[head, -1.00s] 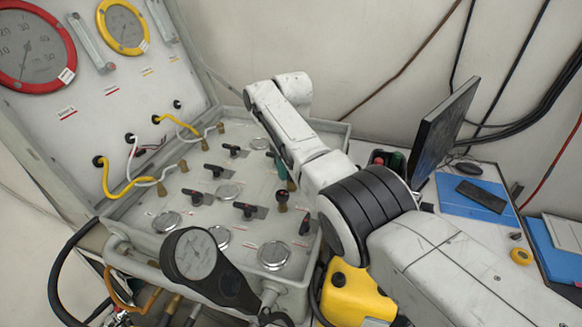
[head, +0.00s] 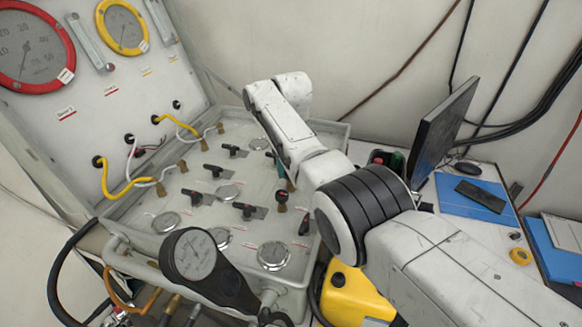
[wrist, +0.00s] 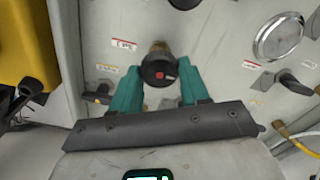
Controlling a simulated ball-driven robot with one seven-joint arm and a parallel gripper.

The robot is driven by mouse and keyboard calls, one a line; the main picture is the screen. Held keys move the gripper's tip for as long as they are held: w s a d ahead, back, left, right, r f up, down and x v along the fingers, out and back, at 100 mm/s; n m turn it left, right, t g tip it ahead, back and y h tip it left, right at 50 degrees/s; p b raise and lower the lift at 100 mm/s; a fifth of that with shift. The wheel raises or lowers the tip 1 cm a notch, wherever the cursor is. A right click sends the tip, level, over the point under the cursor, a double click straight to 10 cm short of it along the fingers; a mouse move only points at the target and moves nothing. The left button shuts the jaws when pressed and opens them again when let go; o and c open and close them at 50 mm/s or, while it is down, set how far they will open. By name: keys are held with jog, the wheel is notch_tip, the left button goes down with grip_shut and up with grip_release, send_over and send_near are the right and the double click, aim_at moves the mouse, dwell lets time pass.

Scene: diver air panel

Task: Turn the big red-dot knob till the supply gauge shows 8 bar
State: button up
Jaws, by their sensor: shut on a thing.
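The knob (wrist: 158,73), dark with a red dot on its face and a brass-coloured stem behind, stands out from the panel in the wrist view. My gripper (wrist: 160,77) has its two teal fingers on either side of the knob and is shut on it. In the head view my arm hides most of the gripper; a bit of teal (head: 291,184) shows beside the arm. A red-rimmed gauge (head: 30,50), a yellow-rimmed gauge (head: 122,25) and a black-cased gauge (head: 195,254) show there. I cannot tell which is the supply gauge, nor read the values.
The grey panel (head: 150,205) carries several black levers, round metal caps and yellow and white hoses. In the wrist view a black lever (wrist: 97,94) and a metal cap (wrist: 278,37) are near the gripper. A yellow case (head: 350,292) and a monitor (head: 442,130) stand right of the panel.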

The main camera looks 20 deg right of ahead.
jog(key=shift+w+r, duration=0.1)
jog(key=o, duration=1.1)
jog(key=shift+c, duration=0.2)
notch_tip(320, 180, up, 11)
jog(key=b, duration=0.2)
jog(key=shift+f, duration=0.2)
